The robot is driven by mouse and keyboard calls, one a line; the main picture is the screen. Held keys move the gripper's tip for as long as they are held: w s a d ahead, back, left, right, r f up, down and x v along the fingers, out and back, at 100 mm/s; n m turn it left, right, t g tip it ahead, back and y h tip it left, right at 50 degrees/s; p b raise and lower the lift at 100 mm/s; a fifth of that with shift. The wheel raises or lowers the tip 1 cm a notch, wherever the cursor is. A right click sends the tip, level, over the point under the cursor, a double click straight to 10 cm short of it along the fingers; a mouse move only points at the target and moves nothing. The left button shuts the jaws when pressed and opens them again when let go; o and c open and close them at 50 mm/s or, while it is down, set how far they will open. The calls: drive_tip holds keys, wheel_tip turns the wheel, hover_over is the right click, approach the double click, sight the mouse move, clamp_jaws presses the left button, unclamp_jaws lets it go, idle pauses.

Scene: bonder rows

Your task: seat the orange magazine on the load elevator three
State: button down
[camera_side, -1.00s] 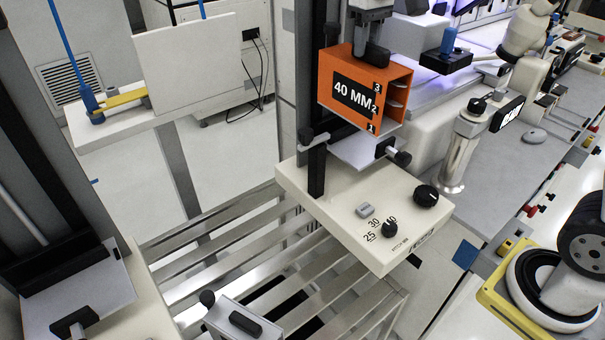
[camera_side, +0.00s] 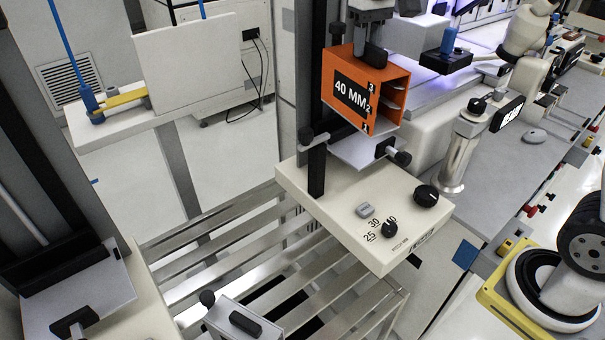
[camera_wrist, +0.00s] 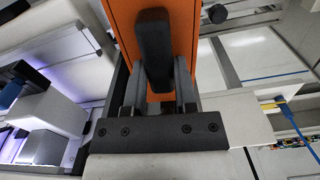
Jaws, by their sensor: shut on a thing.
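The orange magazine (camera_side: 350,97) has a black "40 MM" label and numbered slots on its open right side. My gripper (camera_side: 375,52) comes from above and is shut on the magazine's top. In the wrist view my gripper (camera_wrist: 155,95) covers part of the orange magazine (camera_wrist: 185,25). The magazine is upright, over the load elevator's pale platform (camera_side: 358,152) and beside its dark column. A small gap seems to show below it, but I cannot tell whether any part touches. The elevator's cream base (camera_side: 335,205) carries knobs and a scale. No number three shows on this elevator.
A black clamp knob (camera_side: 398,155) stands at the platform's right, and another dark clamp (camera_side: 312,138) at its left. A metal post (camera_side: 462,150) with a small display stands to the right.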

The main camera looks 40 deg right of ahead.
drive_tip(key=d+m, duration=0.1)
drive_tip(key=m, duration=0.1)
drive_tip(key=w+d+f+m, duration=0.1)
drive_tip(key=m, duration=0.1)
drive_tip(key=shift+w, duration=0.2)
drive_tip(key=d+m, duration=0.1)
drive_tip(key=m, duration=0.1)
drive_tip(key=w+f+m, duration=0.1)
drive_tip(key=shift+d+m, duration=0.35)
drive_tip(key=shift+m, duration=0.05)
drive_tip(key=shift+w+d+f+m, duration=0.35)
drive_tip(key=shift+d+m, duration=0.35)
drive_tip(key=shift+m, duration=0.75)
drive_tip(key=shift+w+d+f+m, duration=0.25)
drive_tip(key=shift+d+f+m, duration=0.35)
drive_tip(key=shift+m, duration=0.8)
drive_tip(key=shift+w+d+f+m, duration=0.3)
drive_tip(key=shift+d+m, duration=0.55)
drive_tip(key=shift+m, duration=0.6)
drive_tip(key=shift+f, duration=0.15)
drive_tip(key=shift+f, duration=4.45)
